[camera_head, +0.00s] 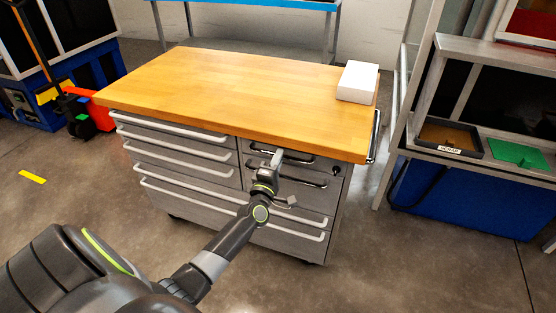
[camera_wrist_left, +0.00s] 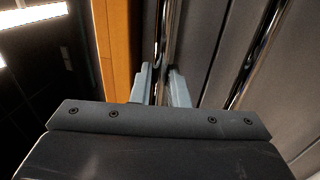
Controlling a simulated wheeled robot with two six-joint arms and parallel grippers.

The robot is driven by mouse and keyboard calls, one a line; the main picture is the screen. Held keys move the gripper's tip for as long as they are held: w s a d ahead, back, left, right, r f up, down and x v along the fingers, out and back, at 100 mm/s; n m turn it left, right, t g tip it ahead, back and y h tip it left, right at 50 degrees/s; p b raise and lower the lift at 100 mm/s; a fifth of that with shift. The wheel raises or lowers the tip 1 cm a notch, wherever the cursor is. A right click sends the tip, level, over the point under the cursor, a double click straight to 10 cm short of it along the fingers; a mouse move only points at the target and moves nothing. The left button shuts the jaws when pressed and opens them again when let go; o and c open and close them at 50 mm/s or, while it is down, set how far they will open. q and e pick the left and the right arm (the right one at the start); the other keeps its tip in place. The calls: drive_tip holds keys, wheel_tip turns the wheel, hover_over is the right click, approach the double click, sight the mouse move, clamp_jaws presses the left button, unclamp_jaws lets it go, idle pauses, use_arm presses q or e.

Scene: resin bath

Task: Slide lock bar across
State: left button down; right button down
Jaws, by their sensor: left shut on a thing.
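A grey drawer cabinet (camera_head: 200,185) with a wooden top stands in front of me. My left gripper (camera_head: 278,155) is at the front of the top right drawer, just under the wooden edge. In the left wrist view, the two fingers of my left gripper (camera_wrist_left: 160,88) are shut on a shiny bar handle (camera_wrist_left: 163,45) that runs between them. A second shiny bar (camera_wrist_left: 258,50) lies to the right in that view, apart from the fingers. I cannot tell any part as a lock bar. My right gripper is not in view.
A white box (camera_head: 357,82) stands at the right end of the wooden top (camera_head: 220,85). A shiny side handle (camera_head: 375,137) is on the cabinet's right side. A shelf unit with a dark tray (camera_head: 450,137) and a green piece (camera_head: 519,154) stands at the right.

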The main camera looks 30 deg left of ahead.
use_arm(q)
drive_tip(key=d, duration=0.3)
drive_tip(key=shift+w, duration=0.35)
drive_tip(key=c, duration=1.7)
unclamp_jaws()
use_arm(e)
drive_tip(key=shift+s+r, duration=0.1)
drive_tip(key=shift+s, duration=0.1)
